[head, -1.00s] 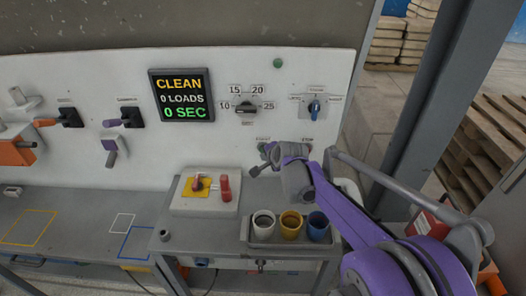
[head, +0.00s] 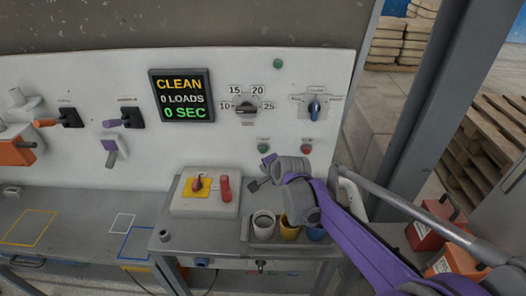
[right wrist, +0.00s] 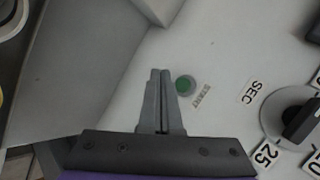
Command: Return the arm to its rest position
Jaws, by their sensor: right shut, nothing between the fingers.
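My right gripper (head: 257,178) is in front of the panel, below the green button (head: 263,148) and above the cups on the small table. In the right wrist view its two grey fingers (right wrist: 160,75) are together with nothing between them. The green button (right wrist: 185,85) shows just right of the fingertips there; whether they touch is hard to tell, but in the head view the gripper is apart from it. My purple right arm comes in from the lower right. My left gripper is not in view.
The panel carries a display (head: 181,95) reading CLEAN, 0 LOADS, 0 SEC, a dial (head: 246,107), a blue selector (head: 314,107) and a red button (head: 306,149). Below my arm stand a white cup (head: 263,224), a yellow cup (head: 289,230) and a partly hidden blue cup (head: 315,234).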

